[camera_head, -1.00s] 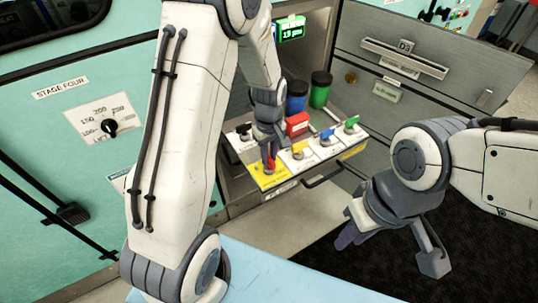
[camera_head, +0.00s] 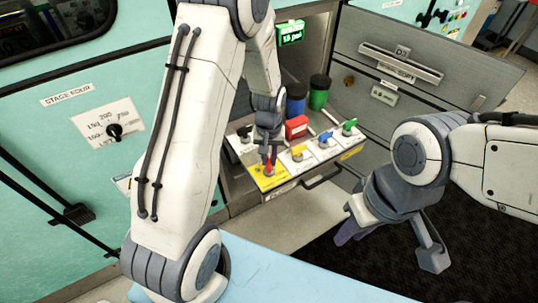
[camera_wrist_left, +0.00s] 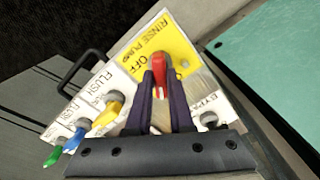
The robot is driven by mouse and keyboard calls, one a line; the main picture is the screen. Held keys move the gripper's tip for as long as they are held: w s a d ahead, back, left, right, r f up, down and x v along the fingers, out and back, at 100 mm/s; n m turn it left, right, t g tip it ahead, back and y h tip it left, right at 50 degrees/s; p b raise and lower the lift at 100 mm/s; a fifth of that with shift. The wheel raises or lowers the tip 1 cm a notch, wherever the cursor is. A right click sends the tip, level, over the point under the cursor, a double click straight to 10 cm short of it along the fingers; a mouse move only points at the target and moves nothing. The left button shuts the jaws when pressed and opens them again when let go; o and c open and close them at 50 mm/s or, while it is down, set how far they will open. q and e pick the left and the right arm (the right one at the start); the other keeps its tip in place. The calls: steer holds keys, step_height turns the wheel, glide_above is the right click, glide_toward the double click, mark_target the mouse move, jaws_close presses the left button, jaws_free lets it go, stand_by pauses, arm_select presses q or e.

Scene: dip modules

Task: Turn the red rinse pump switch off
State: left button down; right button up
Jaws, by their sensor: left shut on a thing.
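The red rinse pump switch (camera_head: 268,168) stands on a yellow plate (camera_head: 266,182) at the front left of the pulled-out panel. In the left wrist view the red switch (camera_wrist_left: 160,72) is between the fingertips, and the yellow plate (camera_wrist_left: 168,50) reads "RINSE PUMP" and "OFF". My left gripper (camera_head: 268,156) reaches down from above and is shut on the red switch; it also shows in the left wrist view (camera_wrist_left: 161,88). Part of the switch is hidden by the fingers. My right gripper (camera_head: 385,240) hangs over the dark mat, away from the panel, with its fingers spread and empty.
Yellow (camera_head: 298,152), blue (camera_head: 325,137) and green (camera_head: 348,125) switches stand in a row right of the red one. A red box (camera_head: 297,127), a blue container (camera_head: 296,100) and a green container (camera_head: 319,95) stand behind. A handle (camera_head: 323,178) juts from the front.

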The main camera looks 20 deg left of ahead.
mark_target(268, 160)
arm_select(q)
steer(key=m+p, duration=0.1)
steer(key=m, duration=0.4)
steer(key=shift+m+p, duration=0.3)
steer(key=shift+p, duration=0.1)
steer(key=m+p, duration=0.1)
steer(key=m, duration=0.4)
steer(key=shift+m, duration=0.3)
steer(key=c, duration=0.8)
jaws_free()
step_height(268, 160, up, 10)
steer(key=shift+r+p, duration=0.25)
steer(key=shift+p, duration=0.1)
steer(key=shift+a, duration=0.1)
